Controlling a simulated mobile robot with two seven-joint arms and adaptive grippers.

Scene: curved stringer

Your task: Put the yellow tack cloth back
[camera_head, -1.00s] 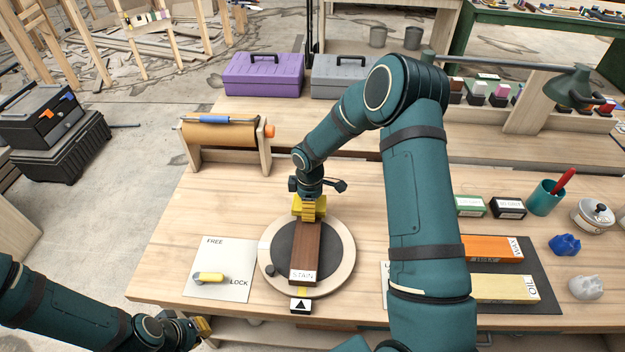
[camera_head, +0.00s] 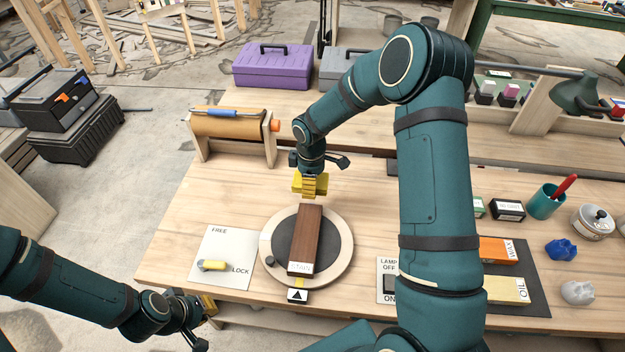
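I cannot pick out a separate yellow tack cloth for certain. My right gripper (camera_head: 311,186) points down over the far end of a brown wooden block (camera_head: 306,236) marked STAIN. Yellow parts show at its tips; whether they are only fingers or also hold something yellow is unclear. The block lies on a round turntable (camera_head: 343,252) with a dark centre and pale rim. My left gripper (camera_head: 207,305) is low at the front left edge of the bench, with yellow on its tip; its opening is hard to see.
A FREE/LOCK panel (camera_head: 225,245) with a yellow lever (camera_head: 212,265) lies left of the turntable. A roller stand (camera_head: 228,135) is behind it. Orange WAX (camera_head: 493,250) and yellow OIL (camera_head: 507,290) blocks lie on a dark mat at right. A lamp panel (camera_head: 386,280) is partly hidden by my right arm.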

